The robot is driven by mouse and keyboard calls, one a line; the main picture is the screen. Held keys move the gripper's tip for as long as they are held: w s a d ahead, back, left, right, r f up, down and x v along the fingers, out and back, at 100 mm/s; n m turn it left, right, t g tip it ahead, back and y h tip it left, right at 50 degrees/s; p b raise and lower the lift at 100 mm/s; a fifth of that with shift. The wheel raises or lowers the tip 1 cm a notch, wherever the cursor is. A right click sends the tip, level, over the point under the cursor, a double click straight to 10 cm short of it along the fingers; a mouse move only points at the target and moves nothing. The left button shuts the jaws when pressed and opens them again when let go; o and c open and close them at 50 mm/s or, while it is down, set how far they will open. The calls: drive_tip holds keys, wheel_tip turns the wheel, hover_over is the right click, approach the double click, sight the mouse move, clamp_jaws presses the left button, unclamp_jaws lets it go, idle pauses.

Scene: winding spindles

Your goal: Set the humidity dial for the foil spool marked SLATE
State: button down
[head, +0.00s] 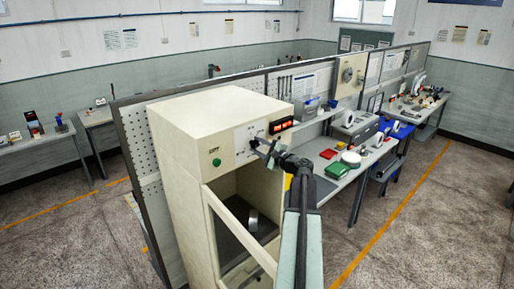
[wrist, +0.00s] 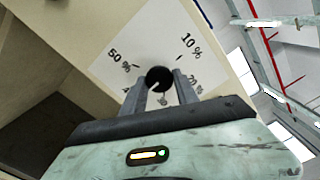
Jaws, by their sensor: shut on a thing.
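My gripper (wrist: 160,84) is shut on the black humidity dial (wrist: 158,78) on a white scale plate (wrist: 150,45). In the wrist view 50 % is at the plate's upper left and 10 % at its upper right. 20 % is partly covered by a finger, and the lower marks are mostly hidden. A pale line on the dial seems to slant to the lower left, but its exact setting is unclear. In the head view my gripper (head: 264,150) is at the cream cabinet's (head: 180,150) front panel. No label reading SLATE is legible.
A green button (head: 216,162) and a red-lit display (head: 284,125) flank the dial panel. The cabinet's open bay holds a pale round object (head: 252,219). A bench (head: 340,180) with several items stands to the right. The floor at right (head: 440,230) is clear.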

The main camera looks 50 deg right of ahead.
drive_tip(key=n, duration=0.5)
drive_tip(key=shift+r+n, duration=0.1)
drive_tip(key=shift+n, duration=0.2)
drive_tip(key=n, duration=1.2)
drive_tip(key=shift+n, duration=0.3)
drive_tip(key=shift+a+n, duration=0.15)
drive_tip(key=shift+n, duration=2.45)
drive_tip(key=c, duration=0.9)
unclamp_jaws()
drive_tip(key=shift+w, duration=0.1)
drive_tip(key=shift+c, duration=0.2)
